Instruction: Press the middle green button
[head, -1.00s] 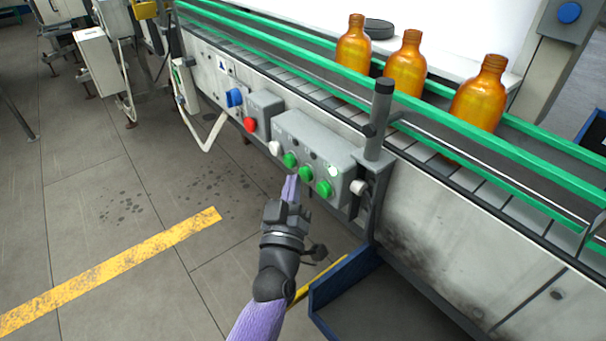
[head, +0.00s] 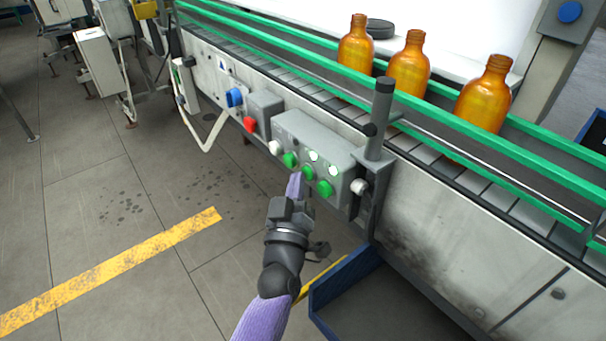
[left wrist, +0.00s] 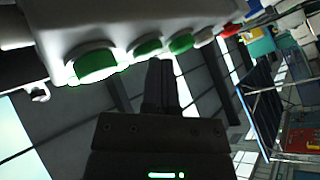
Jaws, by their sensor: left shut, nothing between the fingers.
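A grey control box (head: 288,128) on the conveyor's side carries three green buttons in a row. The middle green button (head: 308,173) sits between the upper-left one (head: 290,160) and the lower-right one (head: 325,188). In the left wrist view the middle button (left wrist: 147,47) shows just above the fingertips. My left gripper (head: 295,178) is shut and empty, its tips close to the middle button's left side; I cannot tell whether they touch it. Its dark fingers show in the left wrist view (left wrist: 160,72). Two white lamps (head: 313,156) above the buttons are lit. My right gripper is out of view.
Three amber bottles (head: 411,65) stand on the conveyor between green rails (head: 465,157). A blue-edged bin (head: 345,277) stands below right. The floor left is open.

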